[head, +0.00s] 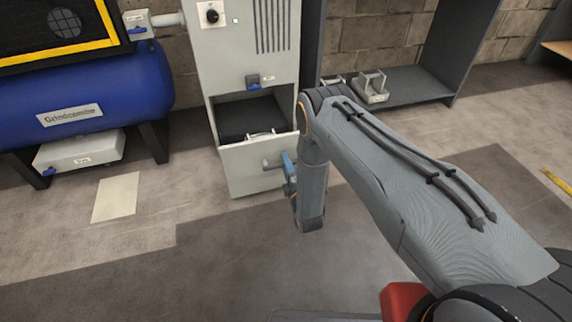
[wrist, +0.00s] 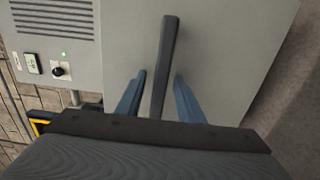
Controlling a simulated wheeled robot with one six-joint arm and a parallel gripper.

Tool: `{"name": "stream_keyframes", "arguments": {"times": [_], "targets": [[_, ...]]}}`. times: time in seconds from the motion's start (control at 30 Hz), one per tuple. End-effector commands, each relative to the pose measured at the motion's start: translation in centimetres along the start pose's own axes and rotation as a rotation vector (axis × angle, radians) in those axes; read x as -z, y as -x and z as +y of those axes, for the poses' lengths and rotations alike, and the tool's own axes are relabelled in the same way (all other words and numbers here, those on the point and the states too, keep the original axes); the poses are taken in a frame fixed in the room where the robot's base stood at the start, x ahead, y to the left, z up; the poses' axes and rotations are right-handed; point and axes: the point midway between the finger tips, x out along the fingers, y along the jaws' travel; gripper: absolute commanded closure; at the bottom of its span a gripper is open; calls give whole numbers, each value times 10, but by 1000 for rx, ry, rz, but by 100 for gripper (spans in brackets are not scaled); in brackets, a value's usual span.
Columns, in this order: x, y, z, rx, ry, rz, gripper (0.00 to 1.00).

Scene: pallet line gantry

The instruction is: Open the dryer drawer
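The dryer (head: 230,60) is a tall pale grey cabinet left of centre in the head view. Its drawer (head: 238,160) stands out from the cabinet, with a dark interior showing behind the front panel. The drawer's handle (head: 272,165) is on that panel; in the wrist view it is a dark bar (wrist: 168,45). My gripper (head: 288,163) is at the handle. In the wrist view its two blue fingers (wrist: 160,77) are spread on either side of the bar, with a gap on each side.
A blue tank (head: 90,95) with dark legs stands left of the dryer. A dark shelf (head: 410,90) with a small metal holder (head: 372,88) is at the right. The floor in front is clear.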

Motion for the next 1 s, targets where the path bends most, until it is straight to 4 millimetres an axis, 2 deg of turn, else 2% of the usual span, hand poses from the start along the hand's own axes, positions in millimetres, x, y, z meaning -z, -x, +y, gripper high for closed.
{"name": "stream_keyframes", "arguments": {"times": [0.17, 0.4, 0.6, 1.0], "targets": [[0, 10, 0, 1, 0, 0, 66], [0, 49, 1, 3, 0, -1, 66], [-1, 72, 0, 1, 0, -1, 66], [-1, 78, 0, 0, 0, -1, 66]]}}
